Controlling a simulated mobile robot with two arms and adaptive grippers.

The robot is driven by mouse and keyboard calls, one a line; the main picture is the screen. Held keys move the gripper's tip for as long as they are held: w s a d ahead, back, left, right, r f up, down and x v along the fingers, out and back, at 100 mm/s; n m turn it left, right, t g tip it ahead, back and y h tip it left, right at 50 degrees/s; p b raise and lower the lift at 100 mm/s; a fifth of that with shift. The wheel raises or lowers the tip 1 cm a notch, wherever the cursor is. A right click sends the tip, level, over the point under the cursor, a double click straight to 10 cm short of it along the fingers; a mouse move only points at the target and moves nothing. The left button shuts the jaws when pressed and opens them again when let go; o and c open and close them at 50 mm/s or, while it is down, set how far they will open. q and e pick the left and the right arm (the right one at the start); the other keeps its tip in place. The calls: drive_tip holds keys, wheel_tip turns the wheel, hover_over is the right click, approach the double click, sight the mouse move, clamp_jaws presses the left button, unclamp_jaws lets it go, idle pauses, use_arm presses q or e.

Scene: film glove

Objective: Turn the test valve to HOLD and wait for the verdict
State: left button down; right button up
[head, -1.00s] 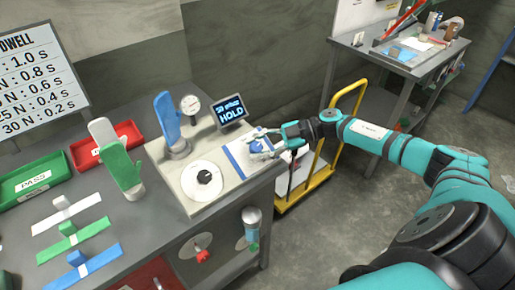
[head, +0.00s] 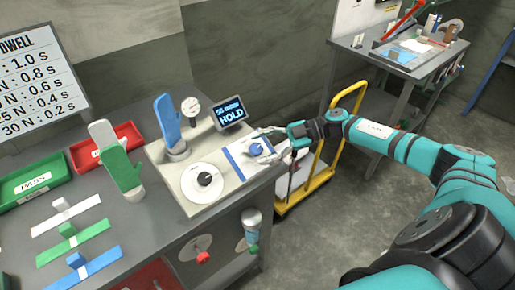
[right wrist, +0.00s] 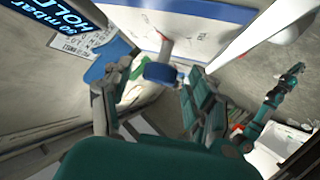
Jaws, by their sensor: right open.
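The blue valve knob (head: 256,149) sits on a white plate with a blue border, at the right end of the grey test unit (head: 219,196). The small screen (head: 231,113) behind it reads HOLD, with a smaller line above that I cannot read surely. My right gripper (head: 270,145) is open beside the knob, with its fingers around or just short of it. In the right wrist view the blue knob (right wrist: 160,73) shows between the spread fingers; contact is unclear. A blue glove (head: 170,122) stands upright on the unit. My left gripper is out of view.
A gauge (head: 190,106) and a white dial with a black knob (head: 204,179) are on the unit. White and green gloves (head: 121,166), a green PASS tray (head: 35,182) and a red tray (head: 83,154) are to the left. A yellow trolley (head: 320,172) stands beyond the bench.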

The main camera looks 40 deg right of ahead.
drive_tip(key=v, duration=1)
drive_tip(key=shift+d+r, duration=0.1)
